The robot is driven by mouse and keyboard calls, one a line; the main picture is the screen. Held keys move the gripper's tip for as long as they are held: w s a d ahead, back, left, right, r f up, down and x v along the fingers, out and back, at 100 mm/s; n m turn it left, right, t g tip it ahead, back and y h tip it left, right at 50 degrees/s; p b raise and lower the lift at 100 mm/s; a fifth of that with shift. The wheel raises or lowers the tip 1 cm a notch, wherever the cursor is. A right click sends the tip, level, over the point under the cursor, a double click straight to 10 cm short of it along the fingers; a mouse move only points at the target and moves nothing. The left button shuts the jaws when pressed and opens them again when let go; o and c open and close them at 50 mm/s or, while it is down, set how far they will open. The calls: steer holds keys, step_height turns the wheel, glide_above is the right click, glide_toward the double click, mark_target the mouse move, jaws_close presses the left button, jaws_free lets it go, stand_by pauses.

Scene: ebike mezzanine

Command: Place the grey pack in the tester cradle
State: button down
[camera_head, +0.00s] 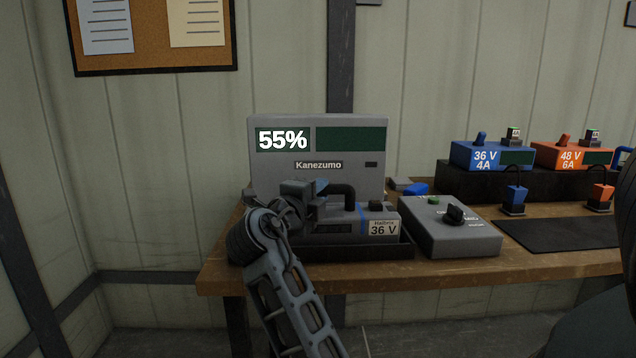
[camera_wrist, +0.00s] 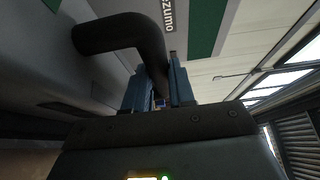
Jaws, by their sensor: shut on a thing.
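The grey pack (camera_head: 345,229) has a blue stripe, a white "36 V" label and a black loop handle. It sits in the black tester cradle (camera_head: 372,252) in front of the grey tester (camera_head: 262,178), whose screen reads 55%. My gripper (camera_head: 318,197) is shut on the pack's handle, at its left part. In the wrist view the dark handle (camera_wrist: 125,35) runs between the fingers of my gripper (camera_wrist: 160,92). My arm hides the pack's left end, and I cannot tell whether the pack is fully seated.
A grey control box (camera_head: 450,228) with a black knob and green button stands right of the cradle. Blue (camera_head: 490,155) and orange (camera_head: 571,155) chargers stand on a black riser. A dark mat (camera_head: 560,233) lies bare at the right. The bench (camera_head: 300,277) ends just left of the cradle.

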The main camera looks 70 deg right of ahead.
steer(key=shift+r, duration=0.1)
stand_by(0.4)
steer(key=c, duration=0.9)
jaws_free()
steer(key=shift+f, duration=0.2)
steer(key=shift+c, duration=0.2)
steer(key=shift+r, duration=0.1)
steer(key=w+a+b, duration=0.1)
steer(key=a+b, duration=0.1)
steer(key=a, duration=1)
